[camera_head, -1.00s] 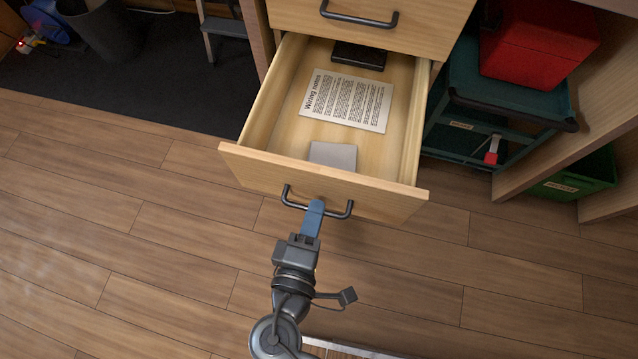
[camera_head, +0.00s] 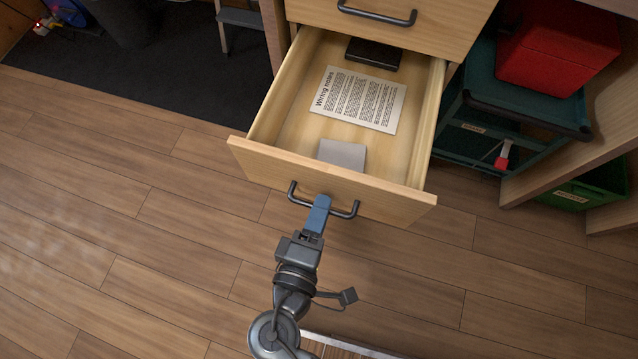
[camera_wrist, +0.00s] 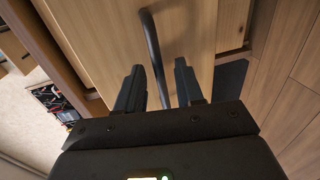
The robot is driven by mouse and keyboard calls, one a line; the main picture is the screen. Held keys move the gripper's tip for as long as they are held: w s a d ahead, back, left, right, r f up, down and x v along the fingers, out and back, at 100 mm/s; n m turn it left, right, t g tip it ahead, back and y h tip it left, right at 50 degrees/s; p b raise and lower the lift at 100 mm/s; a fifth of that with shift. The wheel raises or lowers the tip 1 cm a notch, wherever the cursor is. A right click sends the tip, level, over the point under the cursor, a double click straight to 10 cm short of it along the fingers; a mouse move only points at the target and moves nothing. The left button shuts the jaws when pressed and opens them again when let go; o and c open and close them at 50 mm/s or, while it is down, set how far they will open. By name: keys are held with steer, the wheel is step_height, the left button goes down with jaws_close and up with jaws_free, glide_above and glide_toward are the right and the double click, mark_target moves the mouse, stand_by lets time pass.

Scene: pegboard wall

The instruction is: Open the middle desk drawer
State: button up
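The middle drawer (camera_head: 330,183) of the pale wood desk stands pulled out, its inside in view from above. Its dark bar handle (camera_head: 350,211) is on the front panel. My gripper (camera_head: 318,212) is at this handle, its blue finger crossing the bar in the head view. In the wrist view, the two dark fingers of my gripper (camera_wrist: 160,85) stand apart on either side of the handle bar (camera_wrist: 153,50). A gap shows on each side of the bar, so the gripper looks open around it. The bar's lower end is hidden by the gripper body.
The drawer holds a "Wiring notes" sheet (camera_head: 358,99), a grey pad (camera_head: 342,154) and a dark box (camera_head: 373,54). Above is a shut drawer (camera_head: 440,30). At right stand a teal cart (camera_head: 525,105), a red box (camera_head: 560,50) and a green bin (camera_head: 590,193). The wood floor (camera_head: 120,190) is clear.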

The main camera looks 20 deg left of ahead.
steer(key=p+v, duration=0.1)
steer(key=v, duration=0.7)
steer(key=shift+p, duration=0.35)
